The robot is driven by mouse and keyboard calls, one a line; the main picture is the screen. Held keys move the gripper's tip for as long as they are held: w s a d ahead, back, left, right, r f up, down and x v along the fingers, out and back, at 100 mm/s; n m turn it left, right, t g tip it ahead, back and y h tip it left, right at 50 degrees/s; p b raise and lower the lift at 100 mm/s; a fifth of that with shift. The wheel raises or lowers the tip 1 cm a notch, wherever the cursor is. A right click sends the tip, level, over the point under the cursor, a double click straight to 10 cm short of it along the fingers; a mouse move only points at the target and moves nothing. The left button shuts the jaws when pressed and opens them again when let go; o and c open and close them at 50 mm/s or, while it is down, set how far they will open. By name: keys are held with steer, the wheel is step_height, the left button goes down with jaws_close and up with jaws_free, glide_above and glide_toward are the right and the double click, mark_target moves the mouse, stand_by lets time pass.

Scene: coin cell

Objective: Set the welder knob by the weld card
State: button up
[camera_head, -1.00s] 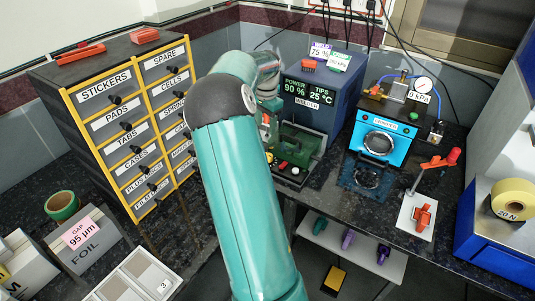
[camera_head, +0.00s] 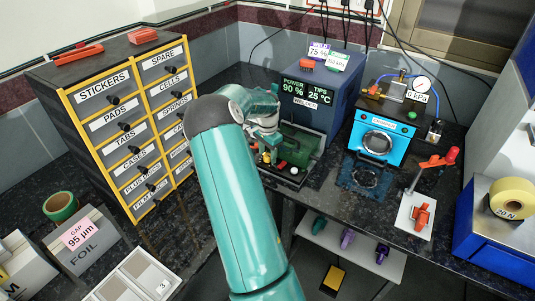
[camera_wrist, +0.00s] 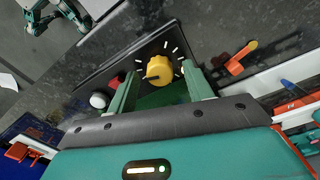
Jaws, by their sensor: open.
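The welder (camera_head: 318,108) is a blue box at the back centre, and its display (camera_head: 305,91) reads POWER 90 % and TIPS 25 °C. The weld card (camera_head: 318,52) on top shows 75 %. In the wrist view the yellow knob (camera_wrist: 160,69) sits on a dark panel, ringed by pale tick marks, with a dark pointer line on its face. My gripper (camera_wrist: 159,74) is open, its two green fingers on either side of the knob in the picture. I cannot tell whether they touch it. In the head view my arm hides the fingertips and knob.
A white button (camera_wrist: 98,100) and a red one (camera_wrist: 113,82) sit left of the knob. The labelled drawer cabinet (camera_head: 130,120) stands left of my arm. The blue crimper (camera_head: 384,138) stands to the right. A white card (camera_head: 338,62) lies beside the weld card.

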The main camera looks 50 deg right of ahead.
steer(key=shift+f, duration=0.3)
steer(key=c, duration=1)
steer(key=shift+n, duration=0.3)
steer(key=n, duration=0.3)
steer(key=shift+n, duration=2)
